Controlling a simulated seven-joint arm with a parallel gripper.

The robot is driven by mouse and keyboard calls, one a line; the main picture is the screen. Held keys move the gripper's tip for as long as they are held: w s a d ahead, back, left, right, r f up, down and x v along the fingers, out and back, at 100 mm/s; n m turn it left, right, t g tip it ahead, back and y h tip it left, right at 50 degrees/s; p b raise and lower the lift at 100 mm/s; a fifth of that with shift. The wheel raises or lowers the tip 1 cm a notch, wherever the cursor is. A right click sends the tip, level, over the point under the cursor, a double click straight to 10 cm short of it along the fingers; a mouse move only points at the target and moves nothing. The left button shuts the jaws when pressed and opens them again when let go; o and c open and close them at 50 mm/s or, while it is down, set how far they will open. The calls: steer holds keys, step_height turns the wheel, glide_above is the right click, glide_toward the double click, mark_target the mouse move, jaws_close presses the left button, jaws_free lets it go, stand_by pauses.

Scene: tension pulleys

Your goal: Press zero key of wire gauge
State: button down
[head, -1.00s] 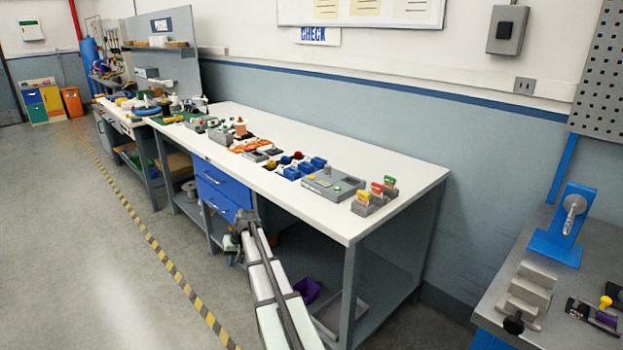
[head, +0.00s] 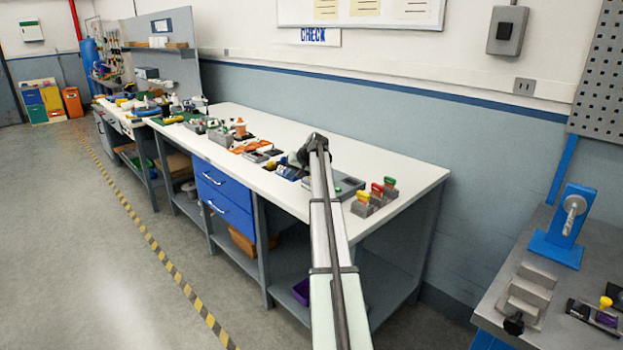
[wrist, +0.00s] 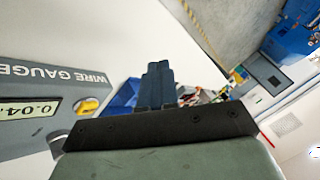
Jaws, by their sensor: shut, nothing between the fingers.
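The wire gauge (wrist: 45,112) is a grey box at the left of the wrist view, with its lettering tilted. Its display (wrist: 28,113) reads about 0.04, cut off by the frame edge. A yellow raised part (wrist: 87,105) sits near the display; I cannot tell if it is the zero key. A grey round part (wrist: 58,143) is partly hidden by my gripper's body. My gripper (wrist: 158,72) is shut and empty, its fingertips to the right of the gauge and apart from it. In the head view, my arm partly covers the grey gauge box (head: 347,187).
Blue bins (wrist: 122,98) lie beyond the gauge, beside my fingers. Grey blocks with coloured tops (head: 374,196) stand right of the gauge on the white bench (head: 405,165). The bench's back strip is clear.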

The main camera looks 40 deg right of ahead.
steer(key=s+d+r+t, duration=0.1)
steer(key=s+d+r, duration=0.1)
steer(key=d+r, duration=0.6)
steer(key=d, duration=0.3)
steer(key=shift+r+m+h, duration=0.3)
steer(key=shift+r, duration=0.1)
steer(key=shift+f, duration=0.1)
steer(key=shift+f, duration=4.35)
steer(key=shift+f, duration=0.8)
steer(key=shift+r, duration=0.8)
steer(key=shift+r, duration=0.15)
steer(key=shift+r, duration=2.4)
